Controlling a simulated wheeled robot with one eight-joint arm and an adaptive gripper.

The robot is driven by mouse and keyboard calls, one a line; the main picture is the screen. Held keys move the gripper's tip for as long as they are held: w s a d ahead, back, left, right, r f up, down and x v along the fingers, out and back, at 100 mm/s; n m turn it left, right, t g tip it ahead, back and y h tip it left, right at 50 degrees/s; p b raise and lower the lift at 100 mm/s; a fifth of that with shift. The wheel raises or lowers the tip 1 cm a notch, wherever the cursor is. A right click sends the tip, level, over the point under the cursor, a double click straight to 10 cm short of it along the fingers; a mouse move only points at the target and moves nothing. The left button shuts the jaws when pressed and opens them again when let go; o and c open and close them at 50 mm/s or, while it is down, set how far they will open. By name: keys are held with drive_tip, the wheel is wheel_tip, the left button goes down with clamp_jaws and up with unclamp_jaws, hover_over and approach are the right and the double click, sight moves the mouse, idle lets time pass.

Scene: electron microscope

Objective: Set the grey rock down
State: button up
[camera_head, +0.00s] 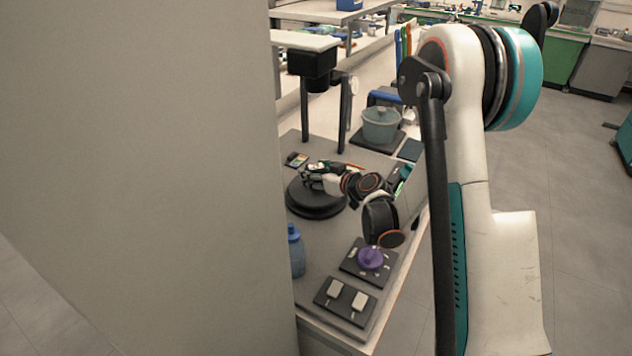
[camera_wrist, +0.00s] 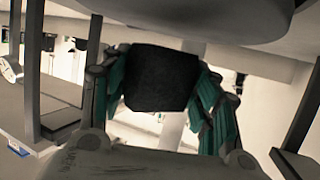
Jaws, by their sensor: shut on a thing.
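My gripper (camera_head: 312,172) is over a black round stand (camera_head: 318,207) on the bench in the head view. In the wrist view its teal fingers (camera_wrist: 160,90) close on both sides of a dark, blocky rock (camera_wrist: 160,78). The rock looks nearly black in this light. In the head view the rock is mostly hidden by my fingers, and I cannot tell whether it touches the stand.
A blue bottle (camera_head: 295,250), a purple knob (camera_head: 371,258) on a panel and a switch panel (camera_head: 346,300) are in front. A lidded pot (camera_head: 381,124) stands behind on a dark plate. A black instrument on posts (camera_head: 312,66) rises behind the stand.

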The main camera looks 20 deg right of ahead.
wheel_tip(320, 180, down, 2)
drive_tip(key=shift+f+b, duration=0.15)
drive_tip(key=shift+b, duration=0.15)
drive_tip(key=o, duration=1.4)
drive_tip(key=shift+c, duration=0.2)
drive_tip(key=v, duration=1.2)
drive_tip(key=shift+p, duration=0.4)
